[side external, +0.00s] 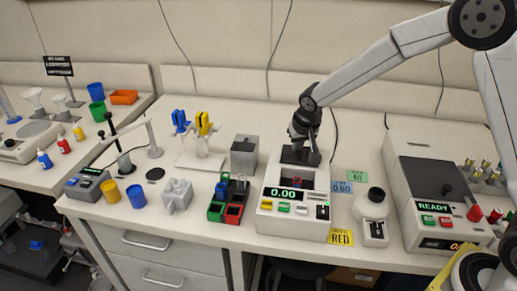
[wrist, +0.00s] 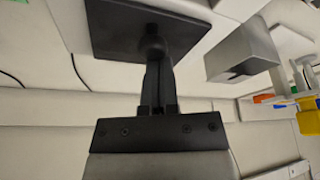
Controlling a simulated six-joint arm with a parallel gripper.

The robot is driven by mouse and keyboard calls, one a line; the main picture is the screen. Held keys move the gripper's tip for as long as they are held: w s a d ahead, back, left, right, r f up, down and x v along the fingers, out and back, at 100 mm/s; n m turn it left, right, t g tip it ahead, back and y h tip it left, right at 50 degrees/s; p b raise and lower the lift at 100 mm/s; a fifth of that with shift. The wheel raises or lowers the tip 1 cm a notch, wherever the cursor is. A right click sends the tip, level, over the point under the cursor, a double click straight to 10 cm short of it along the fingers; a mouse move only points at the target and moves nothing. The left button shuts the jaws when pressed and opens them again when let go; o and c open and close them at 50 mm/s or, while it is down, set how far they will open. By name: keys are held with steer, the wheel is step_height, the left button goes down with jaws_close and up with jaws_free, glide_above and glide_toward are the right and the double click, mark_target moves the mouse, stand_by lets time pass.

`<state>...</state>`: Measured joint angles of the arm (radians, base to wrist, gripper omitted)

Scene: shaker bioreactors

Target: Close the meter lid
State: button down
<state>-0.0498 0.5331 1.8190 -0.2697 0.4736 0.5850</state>
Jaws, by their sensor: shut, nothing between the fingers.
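The meter (side external: 279,225) is a pale box with a lit 0.00 display and a row of buttons. Its well is uncovered, and a small red and blue item (side external: 298,182) shows inside. The dark square lid (side external: 288,155) is raised at the back of the well. In the wrist view the lid (wrist: 110,32) fills the top middle, with a round knob (wrist: 152,32) on its face. My gripper (side external: 298,140) is shut and empty, its tips (wrist: 156,62) at the knob. I cannot tell whether they touch it. The lid's hinge is hidden.
A grey box (side external: 244,155) stands left of the meter, with a red, green and black rack (side external: 229,198) in front of it. A white device with a black knob (side external: 374,205) and a larger READY machine (side external: 435,200) stand to the right. Small colored labels lie between.

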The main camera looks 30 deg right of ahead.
steer(key=s+a, duration=0.6)
steer(key=shift+s+a, duration=0.15)
steer(key=shift+s, duration=0.1)
steer(key=shift+w+d+r, duration=0.1)
steer(key=shift+w+d, duration=0.1)
steer(key=shift+w, duration=0.4)
steer(key=shift+w+d+r, duration=0.15)
steer(key=shift+w+d, duration=0.05)
steer(key=shift+w, duration=0.45)
steer(key=shift+w+d+r, duration=0.1)
steer(key=shift+w+d, duration=0.1)
steer(key=shift+w, duration=0.4)
steer(key=v, duration=1)
steer(key=s+d+f+n, duration=0.1)
steer(key=s+d+f, duration=0.1)
steer(key=s, duration=0.3)
steer(key=s+d+f+n, duration=0.1)
steer(key=s+d+f, duration=0.1)
steer(key=s+f, duration=0.2)
steer(key=s+d+f+n+g+y, duration=0.1)
steer(key=s+d+f, duration=0.1)
steer(key=s+f, duration=0.2)
steer(key=s, duration=0.3)
steer(key=shift+s+d+n, duration=0.25)
steer(key=shift+s+n, duration=0.05)
